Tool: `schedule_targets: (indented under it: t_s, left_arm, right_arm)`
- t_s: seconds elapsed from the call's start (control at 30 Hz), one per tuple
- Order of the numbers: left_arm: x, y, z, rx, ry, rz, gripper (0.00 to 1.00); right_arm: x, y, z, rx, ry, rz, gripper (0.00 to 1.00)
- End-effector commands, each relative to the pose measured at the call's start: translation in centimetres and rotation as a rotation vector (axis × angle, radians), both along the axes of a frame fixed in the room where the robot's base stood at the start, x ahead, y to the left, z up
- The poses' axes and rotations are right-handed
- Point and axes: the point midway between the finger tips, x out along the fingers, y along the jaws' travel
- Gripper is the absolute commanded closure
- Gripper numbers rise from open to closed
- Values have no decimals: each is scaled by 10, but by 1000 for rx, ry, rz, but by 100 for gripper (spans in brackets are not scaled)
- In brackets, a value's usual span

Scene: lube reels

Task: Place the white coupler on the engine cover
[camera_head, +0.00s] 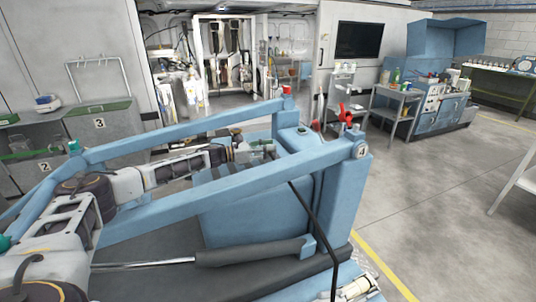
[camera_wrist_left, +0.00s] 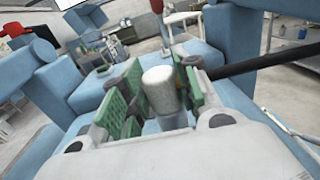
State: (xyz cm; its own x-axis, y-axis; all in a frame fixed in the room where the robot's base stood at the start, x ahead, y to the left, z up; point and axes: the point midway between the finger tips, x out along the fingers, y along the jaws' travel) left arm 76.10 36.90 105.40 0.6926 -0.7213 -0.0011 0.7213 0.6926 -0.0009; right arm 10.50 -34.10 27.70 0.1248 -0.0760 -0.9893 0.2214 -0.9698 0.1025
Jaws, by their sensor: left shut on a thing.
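My left gripper (camera_head: 262,148) reaches in over the blue frame from the left. In the left wrist view, its green-padded fingers (camera_wrist_left: 155,92) are shut on the white coupler (camera_wrist_left: 158,78), a short pale cylinder with a rounded end. In the head view the coupler is too small to make out clearly. A blue surface (camera_wrist_left: 200,50) also lies beyond the fingers in the left wrist view.
Two blue frame bars (camera_head: 230,190) run on either side of my left arm. A black hose (camera_head: 318,225) hangs over the near side. A red valve handle (camera_head: 345,113) stands behind the frame. A grey shelf cart (camera_head: 392,108) is farther back.

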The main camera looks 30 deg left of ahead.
Motion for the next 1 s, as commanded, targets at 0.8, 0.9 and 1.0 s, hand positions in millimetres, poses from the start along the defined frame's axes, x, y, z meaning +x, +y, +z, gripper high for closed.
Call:
schedule_targets:
  t_s: [0.8, 0.9, 1.0]
  left_arm:
    - [0, -1, -24, -1, -2, -1, 100]
    - [0, -1, -25, -1, -2, -1, 100]
    - [0, -1, -25, -1, -2, -1, 100]
  right_arm:
    - [2, 18, -3, 19, 2, -6, 100]
    - [4, 15, -3, 15, 1, -4, 100]
    - [6, 11, -3, 10, -2, -4, 100]
